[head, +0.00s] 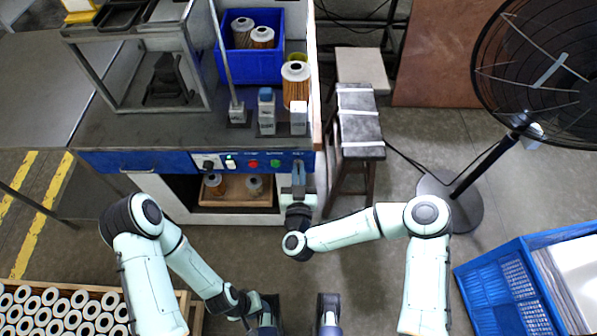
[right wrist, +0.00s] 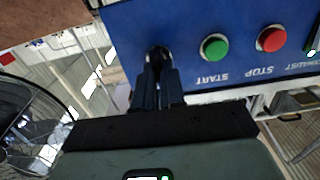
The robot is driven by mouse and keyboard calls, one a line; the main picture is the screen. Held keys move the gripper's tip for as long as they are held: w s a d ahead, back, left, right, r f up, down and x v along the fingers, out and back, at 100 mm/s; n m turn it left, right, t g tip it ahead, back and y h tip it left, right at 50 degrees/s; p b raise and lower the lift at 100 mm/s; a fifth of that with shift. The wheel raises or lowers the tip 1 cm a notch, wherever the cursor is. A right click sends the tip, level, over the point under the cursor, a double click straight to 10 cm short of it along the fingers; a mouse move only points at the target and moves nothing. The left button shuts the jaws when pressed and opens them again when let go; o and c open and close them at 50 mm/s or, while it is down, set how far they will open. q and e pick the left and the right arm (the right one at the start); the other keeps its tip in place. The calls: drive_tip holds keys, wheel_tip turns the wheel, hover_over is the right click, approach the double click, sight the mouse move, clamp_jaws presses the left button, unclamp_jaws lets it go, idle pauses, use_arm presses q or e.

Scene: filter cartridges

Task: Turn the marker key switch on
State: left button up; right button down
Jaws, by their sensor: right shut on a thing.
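The marker key switch (right wrist: 157,52) is at the end of the blue control panel (head: 150,162), beside the green START button; only a dark, round part of it shows. My right gripper (right wrist: 155,72) is shut on its key, with the fingertips right against the panel face. The fingers hide most of the key, so its angle cannot be told. In the head view my right gripper (head: 298,172) reaches up to the right end of the panel. My left gripper (head: 264,312) is low at the bottom middle, away from the panel; its jaws cannot be made out.
The panel also has a green button (right wrist: 215,47), a red STOP button (right wrist: 271,39) and a black knob (head: 207,164). A blue bin (head: 250,66) with filter cartridges stands on the bench. A stool (head: 358,125) and a black fan (head: 530,70) stand to the right.

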drive_tip(key=m, duration=0.4)
drive_tip(key=m+b, duration=0.1)
drive_tip(key=m, duration=0.1)
drive_tip(key=shift+w+d+m, duration=0.1)
drive_tip(key=shift+d+m, duration=0.15)
drive_tip(key=shift+m, duration=0.05)
use_arm(q)
drive_tip(key=shift+t, duration=0.5)
drive_tip(key=w+f+b, duration=0.1)
drive_tip(key=f, duration=0.1)
drive_tip(key=w+a+f+b, duration=0.1)
drive_tip(key=w, duration=0.1)
drive_tip(key=shift+f+b, duration=0.4)
use_arm(e)
drive_tip(key=m, duration=1.1)
drive_tip(key=shift+d+f, duration=0.2)
drive_tip(key=shift+f, duration=0.1)
drive_tip(key=c, duration=1.2)
unclamp_jaws()
